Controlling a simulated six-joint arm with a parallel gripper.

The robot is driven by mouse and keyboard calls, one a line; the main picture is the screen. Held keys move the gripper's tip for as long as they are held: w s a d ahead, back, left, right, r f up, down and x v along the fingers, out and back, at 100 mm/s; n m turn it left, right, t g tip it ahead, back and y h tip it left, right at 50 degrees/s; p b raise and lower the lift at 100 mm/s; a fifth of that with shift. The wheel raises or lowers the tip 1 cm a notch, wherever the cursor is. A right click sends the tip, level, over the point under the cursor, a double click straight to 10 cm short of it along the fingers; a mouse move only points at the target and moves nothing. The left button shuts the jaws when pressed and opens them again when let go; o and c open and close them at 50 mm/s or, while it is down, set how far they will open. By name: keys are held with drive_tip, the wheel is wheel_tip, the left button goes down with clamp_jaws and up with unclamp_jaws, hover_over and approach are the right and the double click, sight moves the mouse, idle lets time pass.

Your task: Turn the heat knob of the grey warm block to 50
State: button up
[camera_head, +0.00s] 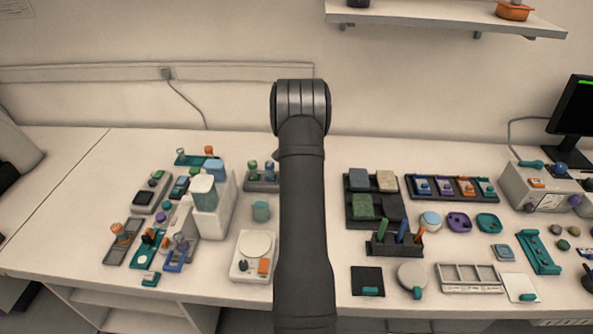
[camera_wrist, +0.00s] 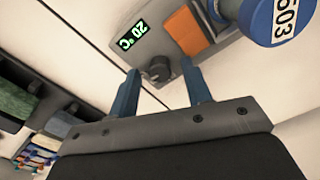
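The grey warm block (camera_wrist: 165,75) is in the upper part of the wrist view, with a lit green display (camera_wrist: 131,38) reading 20 °C, an orange pad (camera_wrist: 187,32) and a dark heat knob (camera_wrist: 156,67). My gripper (camera_wrist: 161,71) is open. Its two blue fingers lie on either side of the knob in the picture, with gaps to it; I cannot tell how far above the knob they are. A blue cap (camera_wrist: 275,20) marked 503 is at the upper right. In the head view my arm hides the gripper and knob.
A black tray with coloured pads (camera_head: 392,225) stands right of my arm. A white device with a round plate (camera_head: 253,258) is close on the left. A rack with tubes (camera_head: 394,245) stands near the tray. Many small items crowd the bench.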

drive_tip(key=shift+n, duration=0.3)
drive_tip(key=n, duration=0.9)
drive_tip(key=shift+n, duration=0.3)
drive_tip(key=n, duration=0.9)
drive_tip(key=shift+r+n, duration=0.2)
drive_tip(key=shift+n, duration=0.3)
wheel_tip(320, 180, up, 17)
drive_tip(key=s+a+m, duration=0.1)
drive_tip(key=s+a, duration=0.2)
drive_tip(key=a, duration=0.4)
drive_tip(key=s+a+m, duration=0.1)
drive_tip(key=s+a, duration=0.2)
drive_tip(key=a, duration=0.4)
drive_tip(key=s+a+r+m, duration=0.1)
drive_tip(key=s+a, duration=0.2)
drive_tip(key=a, duration=0.5)
drive_tip(key=shift+s+m, duration=0.3)
drive_tip(key=shift+m, duration=0.1)
